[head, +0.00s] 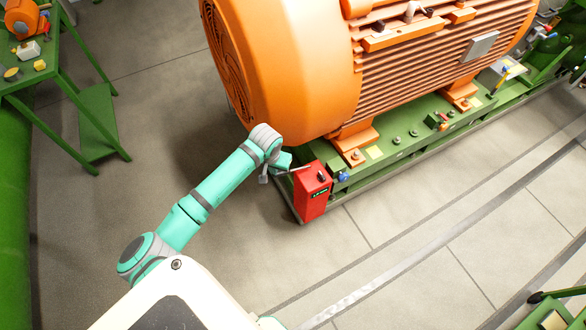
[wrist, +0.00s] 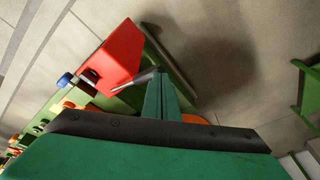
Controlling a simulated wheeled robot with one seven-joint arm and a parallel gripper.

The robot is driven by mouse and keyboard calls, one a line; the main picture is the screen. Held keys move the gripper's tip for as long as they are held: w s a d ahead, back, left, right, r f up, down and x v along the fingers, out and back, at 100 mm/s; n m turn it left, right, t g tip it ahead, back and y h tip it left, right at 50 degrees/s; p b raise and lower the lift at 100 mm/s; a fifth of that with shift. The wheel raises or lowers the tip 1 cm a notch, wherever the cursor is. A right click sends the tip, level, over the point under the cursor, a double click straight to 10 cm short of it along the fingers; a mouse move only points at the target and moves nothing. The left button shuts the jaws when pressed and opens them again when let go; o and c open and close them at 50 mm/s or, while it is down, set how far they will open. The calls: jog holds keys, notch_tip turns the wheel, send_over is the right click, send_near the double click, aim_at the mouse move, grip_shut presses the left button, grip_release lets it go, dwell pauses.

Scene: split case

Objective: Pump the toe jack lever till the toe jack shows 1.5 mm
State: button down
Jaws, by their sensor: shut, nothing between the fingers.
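The red toe jack (head: 312,203) stands upright at the near corner of the orange motor's green base. A small dark readout (head: 320,192) with green characters is on its face, too small to read. The toe jack also shows in the wrist view (wrist: 112,52). Its thin grey lever (wrist: 136,82) sticks out from the jack toward my fingers. My gripper (wrist: 158,76) is shut and empty, with its fingertips at the lever's outer end; I cannot tell whether they touch it. In the head view my gripper (head: 287,170) is beside the jack's left side, partly hidden by my wrist.
The large orange motor (head: 290,70) rises right behind my gripper. Its green base frame (head: 410,140) runs to the upper right, with bolts and a blue knob (head: 343,176). A green table (head: 55,60) with small parts stands at the left. The floor in front is clear.

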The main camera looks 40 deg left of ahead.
jog(key=shift+s+f, duration=0.1)
jog(key=shift+f, duration=0.15)
jog(key=shift+f, duration=0.1)
jog(key=shift+f, duration=0.6)
notch_tip(320, 180, down, 7)
jog(key=shift+s+f, duration=0.15)
jog(key=shift+s, duration=0.2)
dwell(1.3)
jog(key=shift+a, duration=0.15)
